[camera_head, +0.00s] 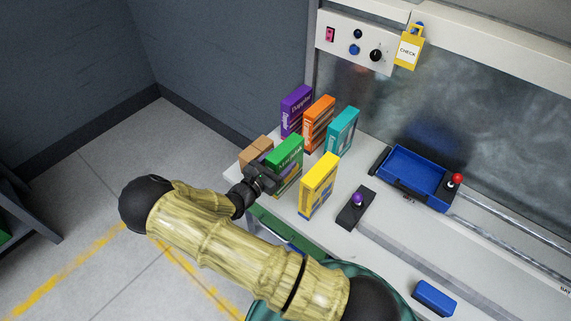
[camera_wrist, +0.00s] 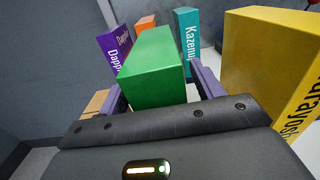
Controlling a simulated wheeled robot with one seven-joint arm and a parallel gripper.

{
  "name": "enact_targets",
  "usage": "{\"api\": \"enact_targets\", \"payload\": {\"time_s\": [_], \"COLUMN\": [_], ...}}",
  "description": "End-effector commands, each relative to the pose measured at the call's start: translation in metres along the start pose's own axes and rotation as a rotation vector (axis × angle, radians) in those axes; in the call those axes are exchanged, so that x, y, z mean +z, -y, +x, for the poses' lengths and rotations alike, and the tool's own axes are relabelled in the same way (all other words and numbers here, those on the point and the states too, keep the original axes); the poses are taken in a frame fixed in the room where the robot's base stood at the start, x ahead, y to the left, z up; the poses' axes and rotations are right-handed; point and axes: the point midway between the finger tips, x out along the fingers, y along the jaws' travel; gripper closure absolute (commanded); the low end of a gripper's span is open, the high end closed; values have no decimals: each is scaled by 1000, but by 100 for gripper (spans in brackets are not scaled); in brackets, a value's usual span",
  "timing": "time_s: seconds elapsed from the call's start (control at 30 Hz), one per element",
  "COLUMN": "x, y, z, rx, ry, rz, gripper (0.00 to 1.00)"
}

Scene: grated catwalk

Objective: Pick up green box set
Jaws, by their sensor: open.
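The green box (camera_head: 288,158) stands upright on the white bench, among several other coloured boxes. In the wrist view the green box (camera_wrist: 153,68) is in the middle, its top and one side showing. My gripper (camera_head: 264,180) is at the near side of the green box. In the wrist view my gripper (camera_wrist: 160,95) is open, one finger to the left and one to the right of the green box. I cannot tell whether the fingers touch it. The lower part of the box is hidden behind the gripper body.
A yellow box (camera_head: 318,186) stands close on the right. Purple (camera_head: 296,110), orange (camera_head: 318,124) and teal (camera_head: 342,131) boxes stand behind. A brown box (camera_head: 256,151) is on the left. A purple-knobbed control (camera_head: 356,207) and a blue tray (camera_head: 388,162) are farther right.

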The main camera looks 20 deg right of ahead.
Motion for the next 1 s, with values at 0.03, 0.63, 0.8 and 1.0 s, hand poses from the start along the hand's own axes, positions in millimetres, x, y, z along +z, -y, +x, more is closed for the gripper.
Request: {"api": "enact_targets", "payload": {"time_s": [0.03,0.63,0.8,1.0], "x": [1,-1,-1,-1], "y": [0,0,0,0], "z": [5,8,8,8], "rx": [0,1,1,1], "ry": [0,-1,-1,-1], "rz": [-2,-1,-1,-1], "gripper": [34,36,69,100]}}
